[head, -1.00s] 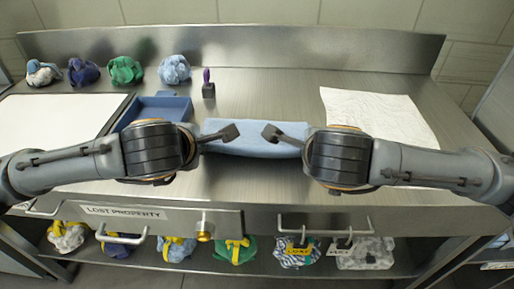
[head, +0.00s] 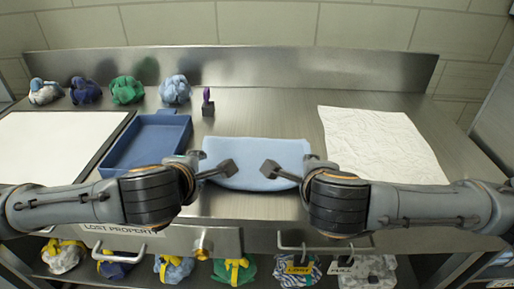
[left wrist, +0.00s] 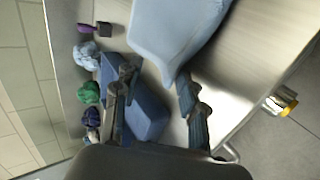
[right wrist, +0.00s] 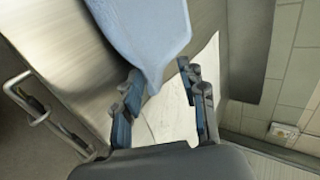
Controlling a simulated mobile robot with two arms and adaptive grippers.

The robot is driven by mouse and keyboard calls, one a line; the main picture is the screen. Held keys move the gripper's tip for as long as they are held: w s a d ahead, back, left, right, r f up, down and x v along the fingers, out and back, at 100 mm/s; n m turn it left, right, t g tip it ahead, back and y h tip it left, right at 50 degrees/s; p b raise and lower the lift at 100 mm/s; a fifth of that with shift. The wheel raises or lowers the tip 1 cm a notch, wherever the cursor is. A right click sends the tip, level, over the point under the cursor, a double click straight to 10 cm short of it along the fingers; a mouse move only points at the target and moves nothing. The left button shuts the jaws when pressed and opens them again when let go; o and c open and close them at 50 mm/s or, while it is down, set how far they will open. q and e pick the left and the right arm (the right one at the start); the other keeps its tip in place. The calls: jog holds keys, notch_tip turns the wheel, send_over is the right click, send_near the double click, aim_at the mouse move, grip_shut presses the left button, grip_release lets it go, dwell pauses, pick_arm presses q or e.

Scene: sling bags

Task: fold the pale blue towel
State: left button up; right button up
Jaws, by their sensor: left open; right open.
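The pale blue towel (head: 258,152) lies on the steel counter as a flat, wide strip with a rounded front edge, in the middle of the head view. It also shows in the left wrist view (left wrist: 178,28) and in the right wrist view (right wrist: 143,32). My left gripper (head: 230,168) is at the towel's left front part, its fingers open. In the left wrist view a towel corner points between the fingers. My right gripper (head: 270,168) is at the towel's right front part, also open, with a towel corner between its fingers in the right wrist view. Contact is unclear.
A blue tray (head: 147,145) stands left of the towel, and a white board (head: 50,145) lies beyond it. A crumpled white sheet (head: 383,143) lies at the right. Several bundled cloths (head: 127,90) and a purple-topped holder (head: 208,105) stand at the back.

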pick_arm(q)
jog(key=s+r, duration=0.4)
jog(key=r, duration=0.5)
pick_arm(e)
jog(key=s+r, duration=0.4)
jog(key=r, duration=0.5)
